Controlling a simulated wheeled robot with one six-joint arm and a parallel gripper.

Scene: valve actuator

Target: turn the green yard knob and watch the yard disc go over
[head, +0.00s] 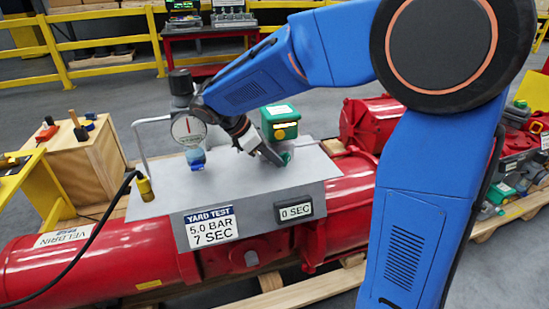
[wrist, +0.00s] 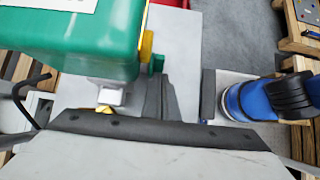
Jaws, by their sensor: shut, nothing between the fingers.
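The green actuator box (head: 280,120) with yellow markings stands on the grey plate, and its side fills the upper left of the wrist view (wrist: 70,45). In the wrist view, a small green piece (wrist: 157,63) shows just beyond my fingertips (wrist: 160,76). My fingers are shut and empty, close to it; I cannot tell whether they touch. A yellow piece (wrist: 146,45) edges the box. I cannot make out which way the disc faces.
A gauge (head: 188,130) with a blue part (head: 196,158) stands left on the plate (head: 165,195). The display (head: 295,210) reads 0 SEC, beside a YARD TEST sign (head: 210,228). A black hose (head: 100,228) runs left. Red pipework (head: 85,262) lies below.

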